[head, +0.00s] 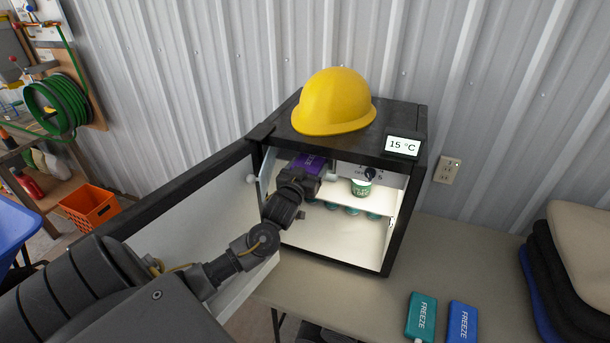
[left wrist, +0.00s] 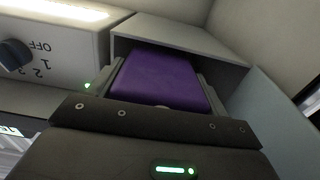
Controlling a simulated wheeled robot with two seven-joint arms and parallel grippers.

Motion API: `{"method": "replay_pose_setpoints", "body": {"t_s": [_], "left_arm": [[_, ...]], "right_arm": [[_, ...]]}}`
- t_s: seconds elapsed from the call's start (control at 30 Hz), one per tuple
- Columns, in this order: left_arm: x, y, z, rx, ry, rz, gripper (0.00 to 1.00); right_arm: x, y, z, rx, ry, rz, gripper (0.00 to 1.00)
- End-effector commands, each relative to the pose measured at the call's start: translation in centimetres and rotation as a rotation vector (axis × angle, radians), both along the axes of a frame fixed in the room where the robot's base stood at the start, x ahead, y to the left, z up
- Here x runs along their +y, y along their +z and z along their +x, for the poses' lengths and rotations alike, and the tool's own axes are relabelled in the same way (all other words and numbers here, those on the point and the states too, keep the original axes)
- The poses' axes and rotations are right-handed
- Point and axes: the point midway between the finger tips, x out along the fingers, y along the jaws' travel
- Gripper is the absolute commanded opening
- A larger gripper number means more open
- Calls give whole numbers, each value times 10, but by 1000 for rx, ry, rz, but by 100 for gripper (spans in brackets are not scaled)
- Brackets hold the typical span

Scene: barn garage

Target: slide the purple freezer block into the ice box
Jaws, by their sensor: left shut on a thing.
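The purple freezer block (head: 309,162) is inside the open small fridge, at the upper left, at the end of my left gripper (head: 300,176). In the left wrist view the purple block (left wrist: 162,78) lies between the two fingers of my left gripper (left wrist: 160,90), which is shut on it. Its far part is within the mouth of the grey ice box (left wrist: 185,36). How deep it sits there I cannot tell. A teal freezer block (head: 421,316) and a blue freezer block (head: 462,322) lie on the table. My right gripper is not in view.
The fridge door (head: 190,215) stands open at the left, beside my left arm. A dial (left wrist: 14,54) is next to the ice box. A green-and-white tub (head: 361,187) stands on the shelf, with several more below. A yellow hard hat (head: 334,102) sits on top.

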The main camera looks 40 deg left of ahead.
Motion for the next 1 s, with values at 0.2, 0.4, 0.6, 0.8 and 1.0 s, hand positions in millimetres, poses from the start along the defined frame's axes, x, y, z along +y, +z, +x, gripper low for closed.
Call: {"method": "replay_pose_setpoints", "body": {"t_s": [0.2,0.4,0.6,0.8,1.0], "left_arm": [[6,-1,15,-4,1,1,36],[11,-3,29,-4,1,0,36],[15,-4,43,-5,1,2,36],[20,-6,54,-5,1,2,36],[22,-6,61,-4,0,1,36]], "right_arm": [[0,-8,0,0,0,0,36],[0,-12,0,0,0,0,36],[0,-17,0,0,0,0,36],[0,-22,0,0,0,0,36],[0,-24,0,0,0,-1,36]]}}
